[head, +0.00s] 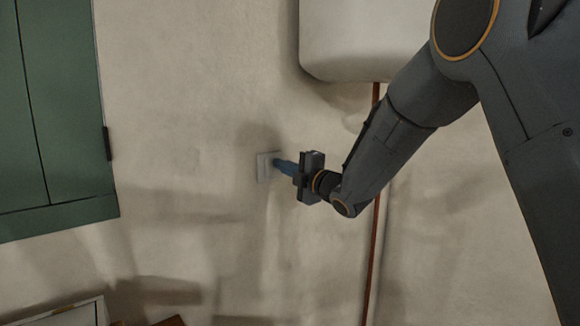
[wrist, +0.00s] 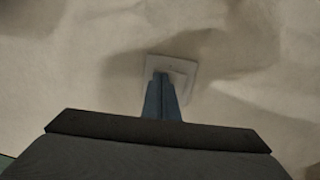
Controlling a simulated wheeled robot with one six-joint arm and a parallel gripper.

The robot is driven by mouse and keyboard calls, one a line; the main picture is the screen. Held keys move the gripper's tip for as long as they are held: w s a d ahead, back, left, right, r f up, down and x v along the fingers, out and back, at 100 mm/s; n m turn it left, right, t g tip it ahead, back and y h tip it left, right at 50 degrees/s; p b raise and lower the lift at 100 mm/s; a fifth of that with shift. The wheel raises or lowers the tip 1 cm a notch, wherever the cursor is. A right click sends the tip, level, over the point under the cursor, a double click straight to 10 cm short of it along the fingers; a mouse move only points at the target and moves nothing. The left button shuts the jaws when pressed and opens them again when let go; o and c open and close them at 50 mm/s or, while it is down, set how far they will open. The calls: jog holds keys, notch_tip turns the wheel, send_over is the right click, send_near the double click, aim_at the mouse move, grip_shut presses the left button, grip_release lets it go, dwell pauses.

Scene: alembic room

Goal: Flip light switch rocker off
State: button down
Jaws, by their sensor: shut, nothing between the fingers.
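A pale square light switch (head: 263,168) is fixed on the plaster wall, left of my gripper in the head view. It also shows in the wrist view (wrist: 187,68), just beyond the fingertips. My gripper (head: 277,163) has blue fingers, shut together with nothing between them. The fingertips overlap the switch plate in both views. I cannot tell whether they touch it. In the wrist view the fingers (wrist: 161,76) cover the left and lower part of the plate. The rocker's position is too small and too hidden to make out.
A green door or shutter (head: 60,110) with a dark hinge is at the left. A white rounded tank (head: 360,40) hangs above, with a copper-brown pipe (head: 371,260) running down the wall behind my arm. A framed object (head: 75,314) is at the lower left. The wall around the switch is bare.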

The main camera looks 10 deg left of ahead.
jog(key=r+b+v, duration=0.3)
jog(key=v, duration=1)
jog(key=shift+s+d, duration=0.3)
jog(key=shift+d, duration=0.1)
jog(key=shift+f, duration=0.1)
jog(key=w+d+f+m+t+h, duration=0.1)
jog(key=w+d+f+m+h, duration=0.1)
jog(key=d+f+m+h, duration=0.65)
jog(key=s+d+f+m+g+h, duration=0.5)
jog(key=d+f+m, duration=0.4)
jog(key=d+f, duration=0.4)
jog(key=s+d+f+m+g, duration=0.2)
jog(key=s+f+m, duration=0.1)
jog(key=s, duration=0.5)
jog(key=s+d+f+m+g, duration=0.2)
jog(key=s+f+m+g, duration=0.1)
jog(key=s, duration=0.6)
jog(key=s+d+f+m+g+h, duration=0.1)
jog(key=s+f+m, duration=0.3)
jog(key=s, duration=0.4)
jog(key=shift+d+g, duration=0.5)
jog(key=shift+g, duration=0.4)
jog(key=shift+s+m, duration=0.15)
jog(key=shift+m, duration=0.1)
